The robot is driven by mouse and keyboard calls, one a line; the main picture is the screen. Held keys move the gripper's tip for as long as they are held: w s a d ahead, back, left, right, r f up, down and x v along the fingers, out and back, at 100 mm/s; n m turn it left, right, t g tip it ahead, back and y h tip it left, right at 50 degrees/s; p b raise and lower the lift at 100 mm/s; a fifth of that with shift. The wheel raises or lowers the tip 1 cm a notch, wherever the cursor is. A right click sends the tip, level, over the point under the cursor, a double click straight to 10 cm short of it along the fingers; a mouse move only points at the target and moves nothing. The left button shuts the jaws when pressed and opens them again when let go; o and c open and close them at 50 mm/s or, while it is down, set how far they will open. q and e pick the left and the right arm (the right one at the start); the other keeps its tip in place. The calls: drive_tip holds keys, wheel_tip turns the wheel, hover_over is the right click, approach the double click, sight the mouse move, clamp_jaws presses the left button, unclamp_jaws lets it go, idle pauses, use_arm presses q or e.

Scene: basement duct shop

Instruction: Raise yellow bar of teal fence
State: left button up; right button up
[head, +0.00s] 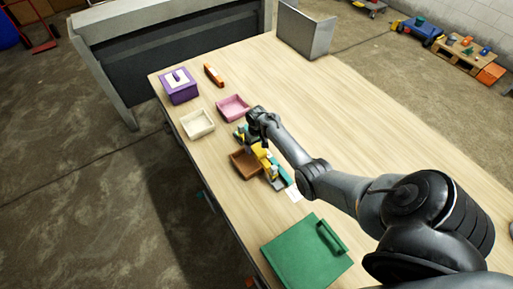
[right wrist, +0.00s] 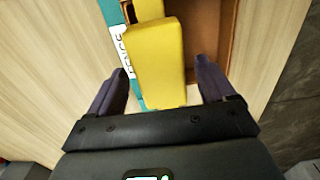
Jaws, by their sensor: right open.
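The teal fence (right wrist: 113,14) carries a label with dark lettering in the right wrist view. In the head view part of the fence (head: 278,181) shows below my right arm. The yellow bar (right wrist: 158,60) lies between the two fingers of my right gripper (right wrist: 167,82), which are apart with a gap on each side of it. In the head view my right gripper (head: 256,133) is over the fence and hides part of it. A piece of the yellow bar (head: 261,157) shows just below the gripper. My left gripper is not in view.
A brown tray (head: 239,167) sits close beside the fence. A cream tray (head: 197,124), a pink tray (head: 233,107), a purple box (head: 178,87) and an orange-brown object (head: 213,75) stand farther back. A green board with a handle (head: 300,258) lies at the front. The table's right side is clear.

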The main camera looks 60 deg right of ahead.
sight(256, 146)
drive_tip(key=shift+f, duration=0.6)
drive_tip(key=shift+c, duration=0.5)
drive_tip(key=c, duration=1.3)
wheel_tip(256, 146, up, 4)
drive_tip(key=p, duration=0.4)
drive_tip(key=shift+r+p, duration=0.15)
drive_tip(key=shift+p, duration=0.15)
drive_tip(key=o, duration=1.3)
drive_tip(key=shift+o, duration=0.5)
